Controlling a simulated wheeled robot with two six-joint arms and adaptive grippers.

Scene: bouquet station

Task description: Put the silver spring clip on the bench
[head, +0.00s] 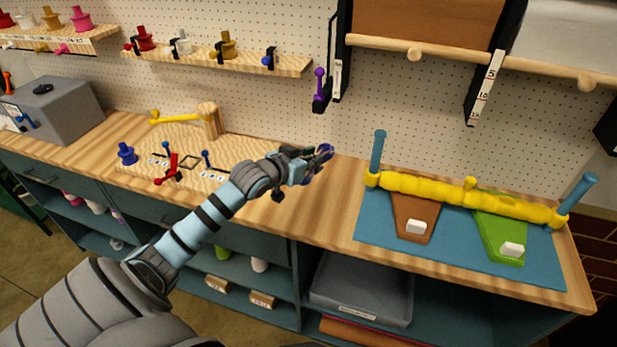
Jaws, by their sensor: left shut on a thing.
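My left gripper (318,157) reaches over the wooden bench (335,227) from the lower left. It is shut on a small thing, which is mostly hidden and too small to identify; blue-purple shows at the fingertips. I cannot make out the silver spring clip for certain. A pale silver piece with a black holder (182,43) is on the wall shelf, but I cannot tell whether it is a clip. My right gripper is not in view.
A wooden board (135,178) with red and blue pieces lies at left. A blue mat (375,228) at right bears a yellow roll (425,188) between blue posts. A purple piece (320,88) hangs on the pegboard. Bare bench lies between board and mat.

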